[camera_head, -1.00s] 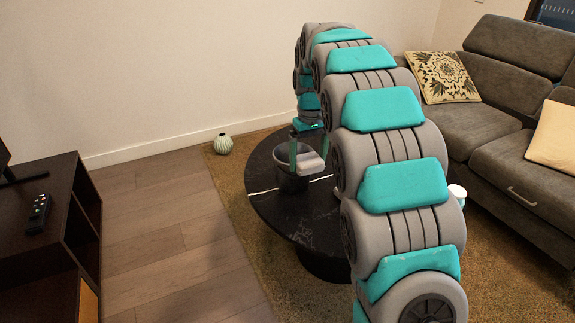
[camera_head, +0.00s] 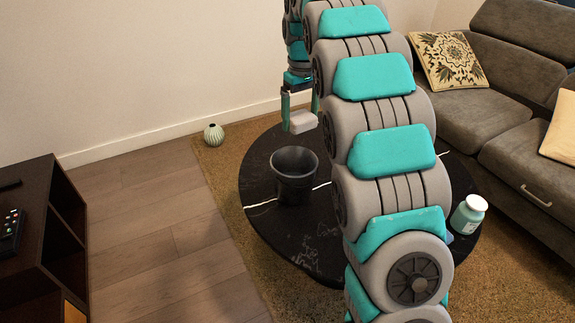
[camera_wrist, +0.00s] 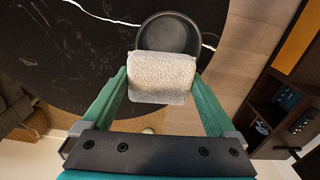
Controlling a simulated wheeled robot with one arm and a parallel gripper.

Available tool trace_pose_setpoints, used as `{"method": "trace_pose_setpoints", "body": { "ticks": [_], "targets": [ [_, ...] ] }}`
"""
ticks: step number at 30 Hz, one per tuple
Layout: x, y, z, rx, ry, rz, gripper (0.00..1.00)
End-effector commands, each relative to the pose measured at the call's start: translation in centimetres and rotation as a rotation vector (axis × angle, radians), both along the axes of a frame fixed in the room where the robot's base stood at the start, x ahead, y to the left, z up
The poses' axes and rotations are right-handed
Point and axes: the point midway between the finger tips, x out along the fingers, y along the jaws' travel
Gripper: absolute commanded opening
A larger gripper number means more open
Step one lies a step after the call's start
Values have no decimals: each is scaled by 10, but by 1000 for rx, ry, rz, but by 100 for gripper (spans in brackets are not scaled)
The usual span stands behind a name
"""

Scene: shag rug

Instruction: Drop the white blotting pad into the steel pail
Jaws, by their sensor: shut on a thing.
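The white blotting pad (camera_head: 302,122) is a small, pale, fuzzy block between the green fingers of my gripper (camera_head: 300,117). My gripper is shut on it, one finger at each side, as the wrist view of the pad (camera_wrist: 162,80) shows. The steel pail (camera_head: 294,178) is dark grey and open-topped, upright on the black round table. In the head view the pad is in the air, above and beyond the pail. In the wrist view the pad covers part of the edge of the pail (camera_wrist: 168,36). The pail looks empty inside.
The black table (camera_head: 310,245) has pale veins and stands on a brown shag rug (camera_head: 228,165). A pale jar (camera_head: 468,214) stands at its right edge. A grey sofa (camera_head: 520,155) is at right, a dark shelf (camera_head: 40,240) at left, a small vase (camera_head: 214,135) behind.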

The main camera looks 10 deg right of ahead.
Motion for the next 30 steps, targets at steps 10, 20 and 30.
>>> {"method": "trace_pose_setpoints", "body": {
  "ticks": [10, 20, 30],
  "targets": [
    [-1, -1, -25, 0, 4, -1, 48],
    [-1, 0, -57, 0, 3, -1, 48],
    [0, 0, -60, 0, 1, -1, 95]
  ]
}}
